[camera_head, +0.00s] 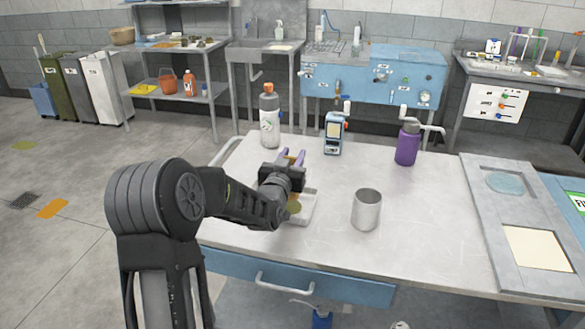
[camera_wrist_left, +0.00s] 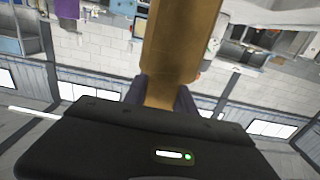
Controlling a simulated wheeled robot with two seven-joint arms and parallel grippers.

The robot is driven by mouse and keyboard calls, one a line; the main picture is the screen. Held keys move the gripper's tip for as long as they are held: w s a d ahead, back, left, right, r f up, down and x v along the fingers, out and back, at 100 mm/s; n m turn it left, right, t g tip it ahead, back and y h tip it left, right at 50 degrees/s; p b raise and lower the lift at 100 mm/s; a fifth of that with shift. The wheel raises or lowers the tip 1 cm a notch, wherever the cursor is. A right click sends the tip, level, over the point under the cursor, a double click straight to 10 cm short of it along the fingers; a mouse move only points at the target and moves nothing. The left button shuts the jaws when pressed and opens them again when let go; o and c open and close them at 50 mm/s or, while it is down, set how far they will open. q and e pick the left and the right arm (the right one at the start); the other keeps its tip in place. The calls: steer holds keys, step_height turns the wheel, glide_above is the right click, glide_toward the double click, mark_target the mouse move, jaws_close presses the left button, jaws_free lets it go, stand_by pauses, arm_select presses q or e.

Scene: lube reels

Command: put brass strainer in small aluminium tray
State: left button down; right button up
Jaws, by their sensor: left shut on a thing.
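My left gripper (camera_head: 292,157) is over the left part of the table, its purple fingertips pointing away from the head camera. In the left wrist view its fingers (camera_wrist_left: 160,92) are shut on a long brass-coloured piece, the brass strainer (camera_wrist_left: 180,45), which runs out past the top edge. In the head view a brass-coloured round part (camera_head: 294,205) shows below the wrist, over the small aluminium tray (camera_head: 305,212). The arm hides much of the tray and strainer. I cannot tell whether the strainer touches the tray. My right gripper is not in view.
A metal cup (camera_head: 367,210) stands right of the tray. A white bottle (camera_head: 270,125), a blue handheld device (camera_head: 333,135) and a purple bottle (camera_head: 407,145) stand along the back. A grey panel with recesses (camera_head: 490,215) lies at right. The table between cup and panel is clear.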

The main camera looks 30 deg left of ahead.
arm_select(q)
step_height(320, 180, down, 4)
steer(key=shift+r+p, duration=0.2)
steer(key=shift+p, duration=0.1)
steer(key=shift+f, duration=0.15)
steer(key=c, duration=1)
jaws_free()
steer(key=b+v, duration=0.2)
steer(key=v, duration=1)
steer(key=shift+b, duration=0.3)
